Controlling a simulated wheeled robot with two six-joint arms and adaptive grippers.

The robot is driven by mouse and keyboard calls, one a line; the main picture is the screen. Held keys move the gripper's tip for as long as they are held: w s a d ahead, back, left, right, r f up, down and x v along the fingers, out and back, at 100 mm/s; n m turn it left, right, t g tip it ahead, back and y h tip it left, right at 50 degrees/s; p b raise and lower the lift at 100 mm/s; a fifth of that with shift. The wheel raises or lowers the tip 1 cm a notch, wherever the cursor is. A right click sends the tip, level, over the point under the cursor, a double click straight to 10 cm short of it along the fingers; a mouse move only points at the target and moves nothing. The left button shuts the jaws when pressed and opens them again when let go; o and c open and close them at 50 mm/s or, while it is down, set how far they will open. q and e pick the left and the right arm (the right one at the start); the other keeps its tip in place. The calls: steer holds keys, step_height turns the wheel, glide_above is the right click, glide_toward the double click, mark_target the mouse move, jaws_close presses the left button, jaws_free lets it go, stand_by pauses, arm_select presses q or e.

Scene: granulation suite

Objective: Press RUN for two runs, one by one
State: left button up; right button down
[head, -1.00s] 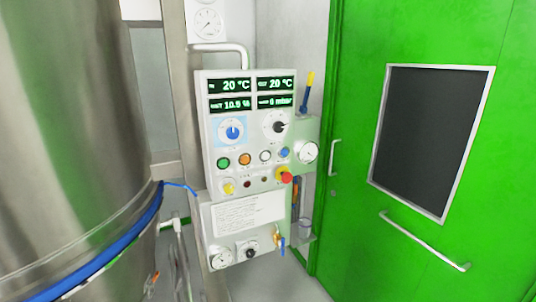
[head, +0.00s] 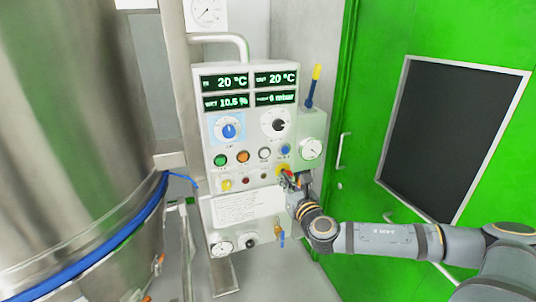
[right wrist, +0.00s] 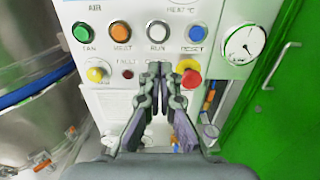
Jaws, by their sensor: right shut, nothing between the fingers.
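The control panel (head: 240,130) stands upright in the middle of the head view, with displays reading 20 °C, 20 °C, 10.5 % and a mbar value. The white RUN button (right wrist: 157,32) sits in a row with the green FAN (right wrist: 82,32), orange HEAT (right wrist: 120,31) and blue RESET (right wrist: 196,34) buttons; RUN also shows in the head view (head: 264,154). My right gripper (right wrist: 160,68) is shut and empty, its tips below RUN in the picture, left of the red emergency knob (right wrist: 191,78). I cannot tell if it touches the panel. My left gripper is not in view.
A large steel vessel (head: 70,130) with a blue band fills the left. A green door (head: 375,90) with a dark window is at the right. A round gauge (head: 311,149) and a blue-yellow lever (head: 312,88) are beside the panel's right edge.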

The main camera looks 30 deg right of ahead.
steer(key=shift+a+r, duration=0.1)
steer(key=shift+a, duration=0.15)
glide_toward(265, 154)
steer(key=x, duration=0.5)
steer(key=shift+w+d+r+b, duration=0.1)
steer(key=shift+w+r+b, duration=0.05)
steer(key=shift+w+b, duration=0.2)
steer(key=shift+w+d, duration=0.15)
steer(key=shift+w, duration=0.4)
